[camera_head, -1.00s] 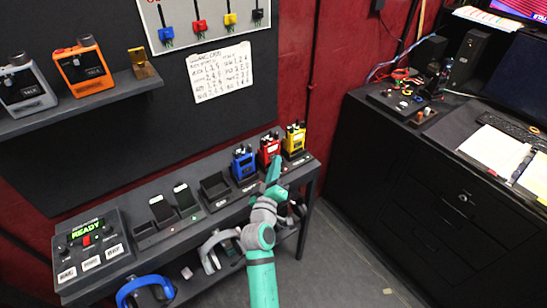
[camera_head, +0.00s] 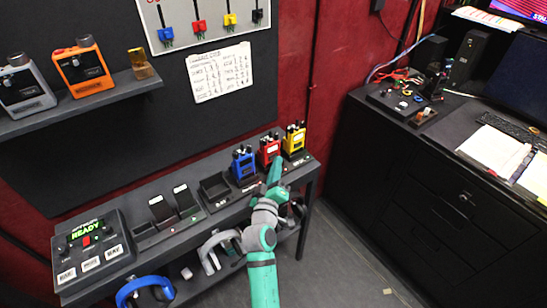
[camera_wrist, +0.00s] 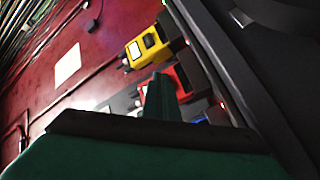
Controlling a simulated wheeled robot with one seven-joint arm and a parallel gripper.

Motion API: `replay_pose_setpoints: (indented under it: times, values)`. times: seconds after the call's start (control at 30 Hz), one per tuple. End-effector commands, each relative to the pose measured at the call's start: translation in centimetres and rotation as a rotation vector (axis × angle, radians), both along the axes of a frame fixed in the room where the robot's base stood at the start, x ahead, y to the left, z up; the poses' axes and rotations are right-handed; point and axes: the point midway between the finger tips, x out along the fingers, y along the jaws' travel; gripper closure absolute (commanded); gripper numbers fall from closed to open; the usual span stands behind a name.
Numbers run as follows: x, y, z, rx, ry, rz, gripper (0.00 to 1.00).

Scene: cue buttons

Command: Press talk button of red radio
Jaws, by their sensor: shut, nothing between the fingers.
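The red radio (camera_head: 269,150) stands upright in its dock on the narrow bench, between a blue radio (camera_head: 243,163) and a yellow radio (camera_head: 294,139). My gripper (camera_head: 274,168) is shut and empty, with its tip in front of the red radio's lower part. In the wrist view the red radio (camera_wrist: 184,80) is partly hidden behind my gripper's fingers (camera_wrist: 160,90). I cannot tell whether the tip touches the radio, and the talk button cannot be made out. The yellow radio (camera_wrist: 148,46) shows clear of the fingers in the wrist view.
Empty charging slots (camera_head: 215,190) and a console with a green READY display (camera_head: 87,229) lie left along the bench. A shelf (camera_head: 95,97) with grey and orange devices is upper left. A black cabinet (camera_head: 420,190) stands at right.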

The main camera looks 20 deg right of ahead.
Motion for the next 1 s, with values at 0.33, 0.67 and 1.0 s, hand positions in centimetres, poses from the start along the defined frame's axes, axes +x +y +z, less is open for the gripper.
replay_pose_setpoints:
  times: [0.33, 0.67, 1.0]
  values:
    - [-1.0, -0.4, 0.0, -0.001, 0.000, 0.000, 1.00]
    - [-1.8, -0.7, -0.1, 0.001, 0.000, -0.001, 1.00]
    - [-4.6, -1.7, -0.1, 0.000, 0.002, -0.002, 1.00]
